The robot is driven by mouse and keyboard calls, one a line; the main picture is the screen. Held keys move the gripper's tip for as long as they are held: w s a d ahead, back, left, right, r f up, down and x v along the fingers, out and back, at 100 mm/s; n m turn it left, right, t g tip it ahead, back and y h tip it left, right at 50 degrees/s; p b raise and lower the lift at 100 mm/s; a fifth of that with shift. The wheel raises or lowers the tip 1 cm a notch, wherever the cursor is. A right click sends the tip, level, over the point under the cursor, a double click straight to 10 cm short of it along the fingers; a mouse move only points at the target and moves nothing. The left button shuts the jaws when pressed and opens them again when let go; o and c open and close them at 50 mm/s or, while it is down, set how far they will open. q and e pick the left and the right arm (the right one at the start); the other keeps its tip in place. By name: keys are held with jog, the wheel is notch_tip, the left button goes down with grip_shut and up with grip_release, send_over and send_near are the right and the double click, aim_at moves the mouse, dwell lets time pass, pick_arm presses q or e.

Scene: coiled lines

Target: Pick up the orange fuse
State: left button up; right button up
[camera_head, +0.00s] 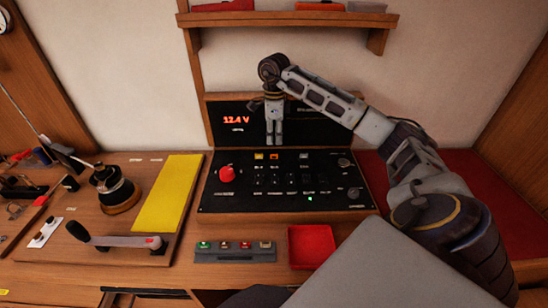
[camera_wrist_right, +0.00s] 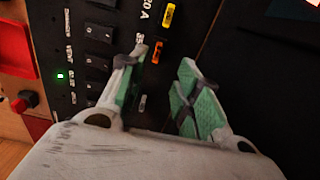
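The orange fuse (camera_head: 273,156) sits in the upper row of the black control panel (camera_head: 232,202), beside a yellow fuse (camera_head: 258,156). My right gripper (camera_head: 274,142) points down just above the orange fuse in the head view, with no visible contact. In the right wrist view my right gripper (camera_wrist_right: 163,60) is open, its green-padded fingers apart with nothing between them. The orange fuse (camera_wrist_right: 157,52) shows beyond the fingertips, with the yellow fuse (camera_wrist_right: 168,14) above it. My left gripper is not in view.
A pale fuse (camera_head: 304,155) sits further right on the panel. A red knob (camera_head: 227,172) stands at its left. In front are a grey rack (camera_head: 210,258) with several coloured pieces and a red tray (camera_head: 312,247). A shelf (camera_head: 290,19) hangs above.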

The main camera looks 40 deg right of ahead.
aim_at(276, 154)
jog(key=shift+f, duration=1.3)
jog(key=shift+s+f, duration=0.2)
jog(key=shift+f, duration=0.55)
jog(key=shift+s+f, duration=0.2)
jog(key=shift+f, duration=0.55)
jog(key=shift+f+p, duration=0.3)
jog(key=shift+f, duration=0.7)
jog(key=c, duration=0.7)
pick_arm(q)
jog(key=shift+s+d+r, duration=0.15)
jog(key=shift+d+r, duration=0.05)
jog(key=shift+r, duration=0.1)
pick_arm(e)
grip_shut()
